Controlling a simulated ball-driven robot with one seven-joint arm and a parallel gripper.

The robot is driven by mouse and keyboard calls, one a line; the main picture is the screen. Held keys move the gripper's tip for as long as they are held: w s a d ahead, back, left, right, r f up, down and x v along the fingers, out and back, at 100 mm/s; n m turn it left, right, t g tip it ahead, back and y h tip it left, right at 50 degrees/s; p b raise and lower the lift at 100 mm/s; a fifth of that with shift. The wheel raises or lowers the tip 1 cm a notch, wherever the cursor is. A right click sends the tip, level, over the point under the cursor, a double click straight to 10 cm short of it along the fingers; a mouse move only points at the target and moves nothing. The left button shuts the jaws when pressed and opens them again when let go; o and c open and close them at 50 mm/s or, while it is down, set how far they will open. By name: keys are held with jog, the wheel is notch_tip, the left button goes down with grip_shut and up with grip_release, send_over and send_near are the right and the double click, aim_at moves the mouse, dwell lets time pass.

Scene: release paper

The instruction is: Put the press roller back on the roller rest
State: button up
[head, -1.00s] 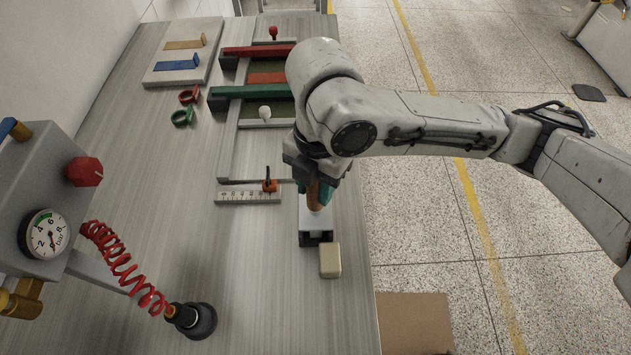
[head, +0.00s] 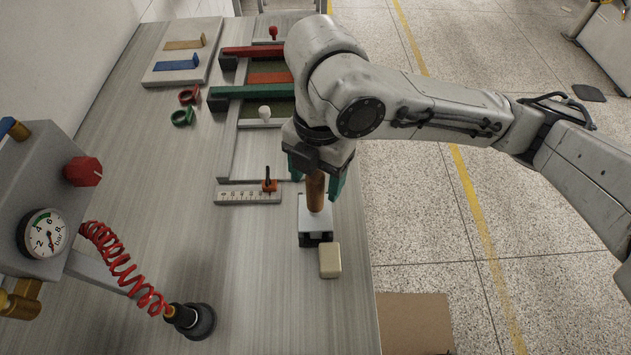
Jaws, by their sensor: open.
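The press roller has a brown upright handle (head: 315,190) above a pale grey block-like part (head: 314,216). Below that shows a dark base (head: 316,240), which may be the roller rest; I cannot tell where roller and rest meet. My gripper (head: 316,186) points down over the handle. Its green-tipped fingers are open on either side of the handle, apart from it. The handle's top is hidden behind the gripper body.
A cream block (head: 330,260) stands just in front of the dark base, near the table's right edge. A red coiled hose (head: 115,262) hangs further left. The table's (head: 170,220) middle is largely clear.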

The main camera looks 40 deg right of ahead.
jog(key=r, duration=0.8)
jog(key=shift+w+d, duration=0.2)
jog(key=shift+d, duration=0.15)
